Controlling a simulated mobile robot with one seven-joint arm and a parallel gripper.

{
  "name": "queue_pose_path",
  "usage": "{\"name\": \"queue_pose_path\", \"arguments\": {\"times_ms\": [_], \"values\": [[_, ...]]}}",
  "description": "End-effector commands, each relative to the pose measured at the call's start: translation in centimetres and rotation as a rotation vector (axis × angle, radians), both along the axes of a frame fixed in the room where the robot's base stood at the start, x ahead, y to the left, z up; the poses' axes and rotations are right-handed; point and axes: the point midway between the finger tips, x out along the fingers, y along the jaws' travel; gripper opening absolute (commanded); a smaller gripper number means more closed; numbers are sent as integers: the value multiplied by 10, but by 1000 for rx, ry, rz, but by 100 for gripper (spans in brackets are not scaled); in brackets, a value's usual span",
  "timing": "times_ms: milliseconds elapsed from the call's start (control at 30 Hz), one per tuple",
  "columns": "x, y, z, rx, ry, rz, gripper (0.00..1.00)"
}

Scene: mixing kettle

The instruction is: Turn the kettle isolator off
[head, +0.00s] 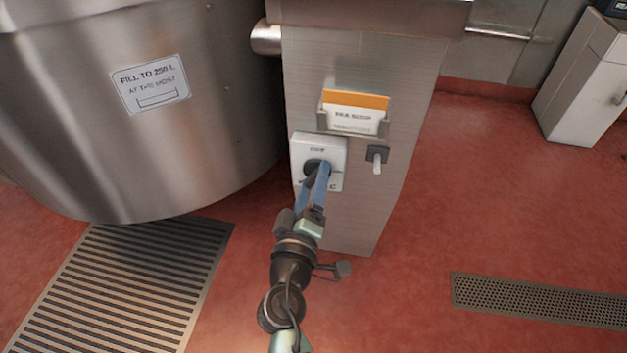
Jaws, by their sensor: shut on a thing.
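The kettle isolator (333,157) is a white switch box with a dark round knob on the front of the steel pillar (365,75). Lettering shows above the knob, and part of more lettering shows at its lower right. My gripper (317,174) has its blue fingers on the knob (312,166) and is shut on it. The fingers hide much of the knob, so I cannot tell which way it points. The large steel kettle (110,110) stands to the left of the pillar and carries a fill-limit label.
A card holder (354,115) with an orange-topped card sits above the isolator. A small lever switch (377,158) is just to its right. Floor grates lie at lower left (150,280) and right (540,300). A white cabinet (590,85) stands at far right. The red floor between is clear.

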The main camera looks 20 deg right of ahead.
Motion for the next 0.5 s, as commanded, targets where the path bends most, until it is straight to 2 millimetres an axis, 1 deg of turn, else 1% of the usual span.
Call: {"name": "queue_pose_path", "arguments": {"times_ms": [300, 500], "values": [[0, 0, 0, -235, 161, 0, 12], [0, 0, 0, -346, 236, 1, 12]]}}
